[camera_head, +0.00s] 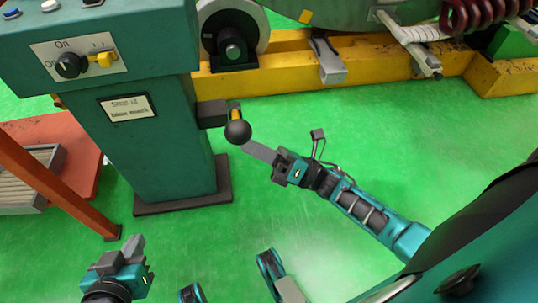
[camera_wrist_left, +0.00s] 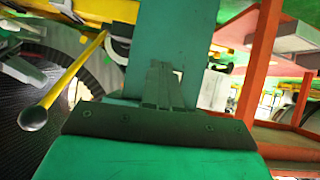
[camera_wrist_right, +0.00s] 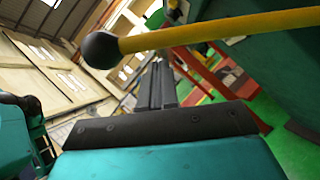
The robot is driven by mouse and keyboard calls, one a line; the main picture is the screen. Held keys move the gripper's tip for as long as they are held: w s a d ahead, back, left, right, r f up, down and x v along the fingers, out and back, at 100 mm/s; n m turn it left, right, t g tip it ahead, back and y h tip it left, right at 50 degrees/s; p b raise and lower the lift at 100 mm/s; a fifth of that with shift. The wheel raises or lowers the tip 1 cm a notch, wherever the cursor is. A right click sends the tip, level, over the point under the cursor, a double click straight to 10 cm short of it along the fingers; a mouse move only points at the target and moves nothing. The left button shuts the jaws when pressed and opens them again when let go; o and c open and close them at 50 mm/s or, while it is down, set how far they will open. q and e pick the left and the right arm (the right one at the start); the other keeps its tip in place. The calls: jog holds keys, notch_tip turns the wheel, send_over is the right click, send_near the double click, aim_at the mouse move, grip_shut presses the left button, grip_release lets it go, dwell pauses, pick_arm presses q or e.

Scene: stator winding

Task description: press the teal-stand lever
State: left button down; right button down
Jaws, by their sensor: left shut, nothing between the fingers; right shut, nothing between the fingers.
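The teal stand (camera_head: 150,150) stands at the left of the head view. Its lever is a yellow rod ending in a black ball (camera_head: 237,132), coming off a dark bracket on the stand's right side. The lever also crosses the right wrist view (camera_wrist_right: 210,30) and shows at the left of the left wrist view (camera_wrist_left: 70,80). My right gripper (camera_head: 247,146) is shut and empty, its fingertips just below and right of the ball; I cannot tell whether they touch. My left gripper (camera_head: 137,241) is shut and empty, low in front of the stand, away from the lever.
A switch panel with a black knob (camera_head: 69,65) and a yellow switch (camera_head: 105,59) tops the stand. An orange frame (camera_head: 45,178) stands to the left. Yellow beams (camera_head: 285,70) and machinery lie behind. Green floor to the right of the stand is mostly clear.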

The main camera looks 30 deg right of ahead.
jog(key=shift+w+r, duration=0.45)
jog(key=shift+r, duration=0.1)
